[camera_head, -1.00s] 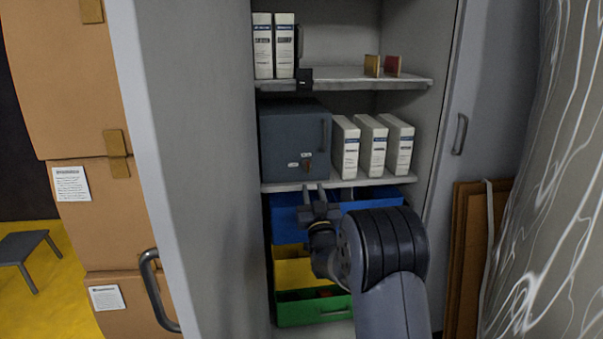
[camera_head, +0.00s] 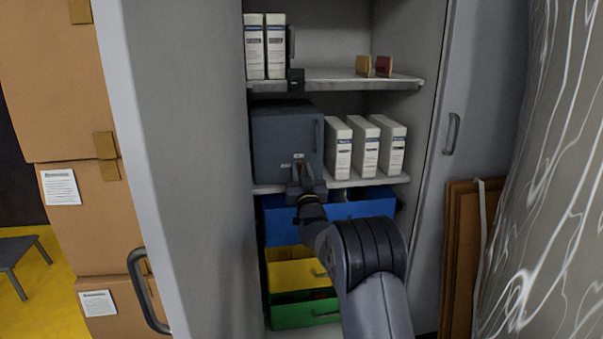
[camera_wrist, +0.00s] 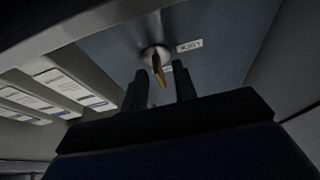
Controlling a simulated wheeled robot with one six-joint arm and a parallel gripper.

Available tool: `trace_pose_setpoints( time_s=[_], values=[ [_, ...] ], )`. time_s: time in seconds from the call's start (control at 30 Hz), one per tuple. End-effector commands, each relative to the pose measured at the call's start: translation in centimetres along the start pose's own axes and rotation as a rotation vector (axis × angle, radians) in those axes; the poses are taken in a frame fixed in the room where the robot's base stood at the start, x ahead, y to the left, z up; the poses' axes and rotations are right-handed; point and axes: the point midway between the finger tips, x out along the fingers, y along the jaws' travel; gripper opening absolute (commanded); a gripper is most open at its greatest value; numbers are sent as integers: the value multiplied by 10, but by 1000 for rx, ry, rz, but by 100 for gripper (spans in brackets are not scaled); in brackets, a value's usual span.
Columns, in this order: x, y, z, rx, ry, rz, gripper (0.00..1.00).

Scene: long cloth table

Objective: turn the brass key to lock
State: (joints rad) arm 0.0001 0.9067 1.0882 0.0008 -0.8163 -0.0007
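The brass key (camera_wrist: 158,69) sticks out of a round lock (camera_wrist: 155,53) on the front of the dark grey-blue box (camera_head: 285,137) on the middle shelf. A small label (camera_wrist: 190,46) is beside the lock and appears upside down in the wrist view. My gripper (camera_head: 299,165) is at the lower front of the box and hides most of the lock in the head view. In the wrist view my gripper's two fingers (camera_wrist: 160,90) are apart, with the key seen between and just beyond their tips. I see no finger pressed on the key.
White binders (camera_head: 364,148) stand right of the box. Blue (camera_head: 361,206), yellow (camera_head: 291,268) and green (camera_head: 290,312) bins sit below. An upper shelf (camera_head: 340,79) holds more binders. The open cabinet door (camera_head: 180,160) is at the left; stacked cartons (camera_head: 82,218) stand beyond it.

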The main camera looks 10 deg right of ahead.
Motion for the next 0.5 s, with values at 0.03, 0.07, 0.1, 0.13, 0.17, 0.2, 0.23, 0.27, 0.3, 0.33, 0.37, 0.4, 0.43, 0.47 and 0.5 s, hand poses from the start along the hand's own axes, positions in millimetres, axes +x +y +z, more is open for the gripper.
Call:
trace_pose_setpoints(
  time_s=[0.03,0.07,0.1,0.13,0.17,0.2,0.23,0.27,0.3,0.33,0.37,0.4,0.43,0.47,0.5],
  values=[
    [0,0,0,0,0,0,27],
    [0,0,0,0,0,0,26],
    [0,0,0,0,0,0,22],
    [0,0,0,0,0,0,20],
    [0,0,0,0,0,0,17],
    [0,0,0,0,0,0,14],
    [0,0,0,0,0,0,12],
    [0,0,0,0,0,0,9],
    [0,0,0,0,0,0,6],
    [0,0,0,0,0,0,4],
    [0,0,0,0,0,0,1],
    [0,0,0,0,0,0,0],
    [0,0,0,0,0,0,0],
    [0,0,0,0,0,0,0],
    [0,0,0,0,1,0,0]
  ],
)
